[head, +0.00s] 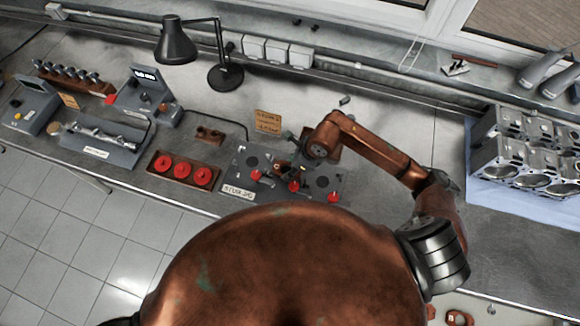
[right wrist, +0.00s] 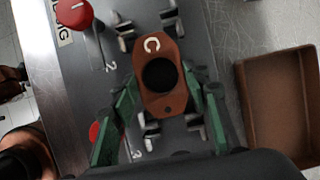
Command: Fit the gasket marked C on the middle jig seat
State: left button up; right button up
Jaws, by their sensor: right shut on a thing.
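The gasket (right wrist: 172,52) is a brown plate with a white C and a large dark round opening. My right gripper (head: 300,160) is over the middle of the grey jig (head: 238,180). In the right wrist view its green fingers (right wrist: 160,95) are shut on the gasket from both sides. The gasket lies over the jig (right wrist: 75,85), beside the number 2, between small metal clamp pieces. I cannot tell whether it touches the seat. The middle seat itself is hidden under the gasket.
Red knobs (head: 294,186) line the jig's front edge. An empty brown tray (right wrist: 240,85) stands close beside the jig. A tray with three red round parts (head: 182,170) is to the left. Engine blocks (head: 520,150) stand on the right; a black lamp (head: 225,78) stands behind.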

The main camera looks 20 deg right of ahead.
jog(key=shift+f, duration=0.25)
jog(key=o, duration=1.2)
jog(key=shift+r, duration=0.15)
jog(key=shift+r+p, duration=1.85)
jog(key=shift+r, duration=1.8)
